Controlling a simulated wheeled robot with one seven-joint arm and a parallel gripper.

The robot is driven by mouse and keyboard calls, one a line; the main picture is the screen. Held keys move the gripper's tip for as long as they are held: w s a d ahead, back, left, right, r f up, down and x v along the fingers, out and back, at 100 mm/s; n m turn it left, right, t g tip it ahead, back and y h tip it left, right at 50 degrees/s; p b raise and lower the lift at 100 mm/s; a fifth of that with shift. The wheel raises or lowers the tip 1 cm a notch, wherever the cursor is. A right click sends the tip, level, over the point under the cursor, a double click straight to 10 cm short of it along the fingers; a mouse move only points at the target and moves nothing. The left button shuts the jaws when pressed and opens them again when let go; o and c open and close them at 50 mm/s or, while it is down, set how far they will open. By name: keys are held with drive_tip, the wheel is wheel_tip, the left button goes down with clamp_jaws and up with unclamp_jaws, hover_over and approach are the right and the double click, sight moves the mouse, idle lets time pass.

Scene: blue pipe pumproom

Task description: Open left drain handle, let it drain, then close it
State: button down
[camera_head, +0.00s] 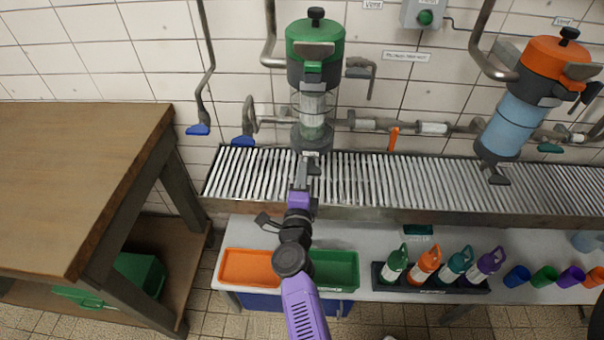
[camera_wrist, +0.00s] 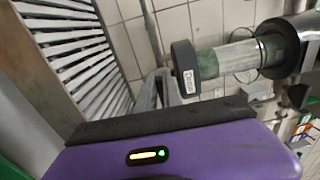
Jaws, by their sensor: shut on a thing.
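The left unit (camera_head: 315,70) has a green top, a clear section (camera_head: 312,108) and a dark bottom cap (camera_head: 311,138). In the wrist view the cap (camera_wrist: 186,74) carries a "Drain" label, and the clear tube (camera_wrist: 228,58) looks pale and greenish. My gripper (camera_head: 302,172) is just below the cap, over the slatted grate. It is shut on the left drain handle (camera_head: 313,166), which is mostly hidden. The gripper's grey fingers (camera_wrist: 165,92) reach toward the cap in the wrist view. I cannot make out the handle's angle or any flow.
The right unit (camera_head: 515,118) has an orange top and blue body; its drain handle (camera_head: 497,178) hangs below. The slatted grate (camera_head: 400,180) runs underneath. A wooden table (camera_head: 70,180) stands left. Bins (camera_head: 249,267), bottles (camera_head: 426,262) and cups (camera_head: 545,276) sit on the lower shelf.

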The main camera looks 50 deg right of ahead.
drive_tip(key=shift+d, duration=0.1)
idle(0.3)
drive_tip(key=c, duration=1.5)
unclamp_jaws()
drive_tip(key=b+v, duration=0.1)
drive_tip(key=v, duration=0.7)
